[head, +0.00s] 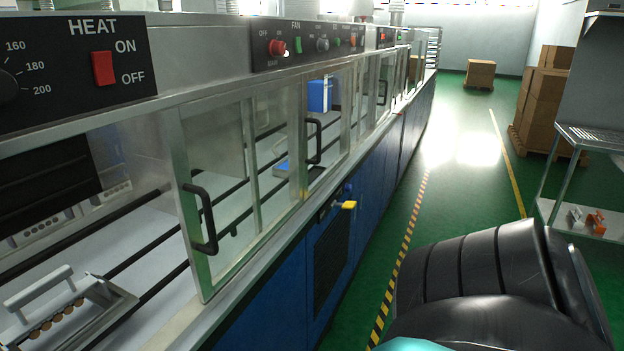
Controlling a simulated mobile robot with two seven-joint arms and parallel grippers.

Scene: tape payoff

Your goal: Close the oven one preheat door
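A clear sliding door (240,180) with a black bar handle (200,218) is in the left half of the head view, under a long metal housing. To its left, the bay (75,235) below the HEAT panel shows an uncovered-looking opening, with dark rails and a metal tray fixture (70,310) inside. No label in view says which door is the oven one preheat door. A black arm part of mine fills the lower right. Neither gripper shows, and nothing of mine touches the door.
The HEAT panel (75,65) has a red ON/OFF switch (103,68). More clear doors with black handles (314,141) run rearward. Boxes (545,105) and a shelf rack (585,230) stand right; the green aisle (455,190) is clear.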

